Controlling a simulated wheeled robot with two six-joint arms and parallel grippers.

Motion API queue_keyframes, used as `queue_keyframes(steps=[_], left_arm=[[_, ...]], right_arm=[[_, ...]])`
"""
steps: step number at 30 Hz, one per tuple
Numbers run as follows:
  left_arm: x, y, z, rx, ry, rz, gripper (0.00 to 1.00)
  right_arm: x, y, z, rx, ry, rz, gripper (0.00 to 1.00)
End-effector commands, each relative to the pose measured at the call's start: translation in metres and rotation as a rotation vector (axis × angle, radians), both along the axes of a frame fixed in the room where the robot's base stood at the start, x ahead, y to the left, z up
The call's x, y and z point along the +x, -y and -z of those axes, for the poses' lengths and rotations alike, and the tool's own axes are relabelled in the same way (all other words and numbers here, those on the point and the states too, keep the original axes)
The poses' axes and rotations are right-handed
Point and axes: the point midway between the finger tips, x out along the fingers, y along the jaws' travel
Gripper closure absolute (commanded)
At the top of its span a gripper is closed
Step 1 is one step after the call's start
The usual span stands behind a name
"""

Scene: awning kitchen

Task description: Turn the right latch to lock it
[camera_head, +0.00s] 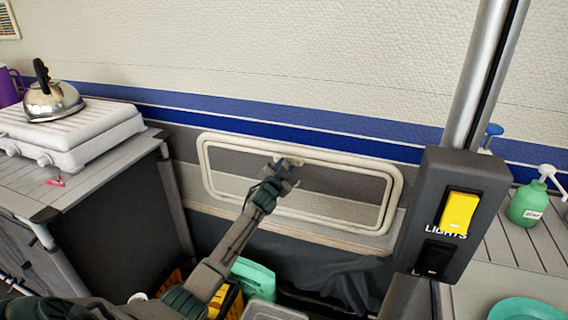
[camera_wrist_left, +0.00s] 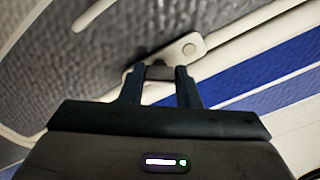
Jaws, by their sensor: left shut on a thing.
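The window hatch (camera_head: 391,200) is a cream rounded frame in the striped wall. A small cream latch (camera_head: 297,162) sits at its top edge; I cannot tell whether it is the right one. In the left wrist view the latch (camera_wrist_left: 190,49) shows a round pivot and runs roughly along the frame edge. My left gripper (camera_head: 285,168) is at the latch from the front. Its two fingers (camera_wrist_left: 158,72) are closed on the latch's free end, which they partly hide. My right gripper is not in view.
A grey post with a switch box (camera_head: 455,215) stands close at right. A stove (camera_head: 75,130) with a kettle (camera_head: 52,100) is at left. A green soap bottle (camera_head: 527,205) stands at far right. Crates and a green container (camera_head: 254,275) lie below the hatch.

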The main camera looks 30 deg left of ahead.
Motion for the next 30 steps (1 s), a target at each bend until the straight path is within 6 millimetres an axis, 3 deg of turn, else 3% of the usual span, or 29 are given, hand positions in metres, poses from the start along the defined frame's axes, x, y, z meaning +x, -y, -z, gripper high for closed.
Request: queue_keyframes(steps=[8, 18, 30], left_arm=[[0.0, 0.001, -0.002, 0.256, -0.062, 0.001, 0.94], [0.0, 0.001, -0.001, 0.56, -0.134, 0.002, 0.94], [0.0, 0.001, 0.0, 0.81, -0.195, 0.001, 0.94]], right_arm=[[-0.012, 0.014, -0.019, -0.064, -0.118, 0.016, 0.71], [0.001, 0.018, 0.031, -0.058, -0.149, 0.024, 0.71], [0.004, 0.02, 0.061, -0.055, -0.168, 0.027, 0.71]])
